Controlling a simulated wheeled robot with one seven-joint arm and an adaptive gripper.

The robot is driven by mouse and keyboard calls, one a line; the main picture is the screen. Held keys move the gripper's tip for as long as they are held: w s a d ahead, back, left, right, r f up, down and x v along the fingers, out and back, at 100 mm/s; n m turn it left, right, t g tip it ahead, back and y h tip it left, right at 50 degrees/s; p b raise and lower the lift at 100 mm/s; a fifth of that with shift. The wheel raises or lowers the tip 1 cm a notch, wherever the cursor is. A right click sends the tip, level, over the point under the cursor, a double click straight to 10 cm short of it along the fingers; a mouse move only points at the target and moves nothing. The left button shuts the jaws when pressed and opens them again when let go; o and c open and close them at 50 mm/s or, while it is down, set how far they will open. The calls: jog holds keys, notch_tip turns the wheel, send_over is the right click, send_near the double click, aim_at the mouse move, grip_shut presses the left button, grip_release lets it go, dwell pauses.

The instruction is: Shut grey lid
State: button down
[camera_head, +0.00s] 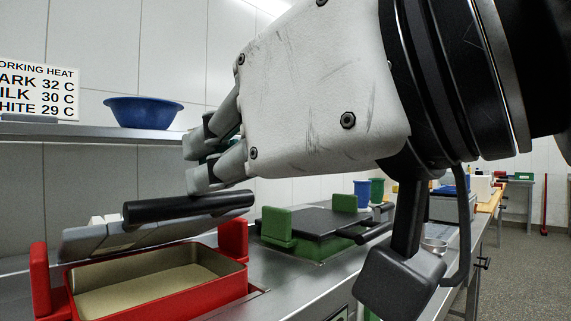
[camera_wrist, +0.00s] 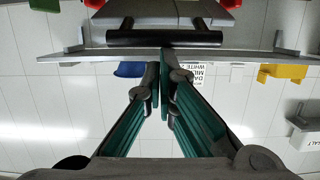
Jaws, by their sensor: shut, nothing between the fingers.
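The grey lid (camera_head: 128,236) is raised and tilted over the back of the red box (camera_head: 200,290), whose beige inside shows open. A black bar handle (camera_head: 188,206) runs along the lid's raised edge. In the wrist view the handle (camera_wrist: 165,37) and the lid (camera_wrist: 180,19) are at the top. My gripper (camera_head: 200,165) is above the handle in the head view. In the wrist view my gripper's fingertips (camera_wrist: 164,78) are together and empty, a little below the handle in the picture. I cannot tell whether any finger touches the lid.
A shelf (camera_head: 60,132) behind holds a blue bowl (camera_head: 143,112) and a sign (camera_head: 38,90). A green box with a dark closed lid (camera_head: 315,220) stands right of the red box. Blue and green cups (camera_head: 362,193) are farther back on the counter.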

notch_tip(320, 180, down, 10)
jog(key=s+d+b, duration=0.2)
jog(key=b, duration=0.4)
jog(key=shift+r, duration=0.25)
jog(key=shift+r, duration=0.1)
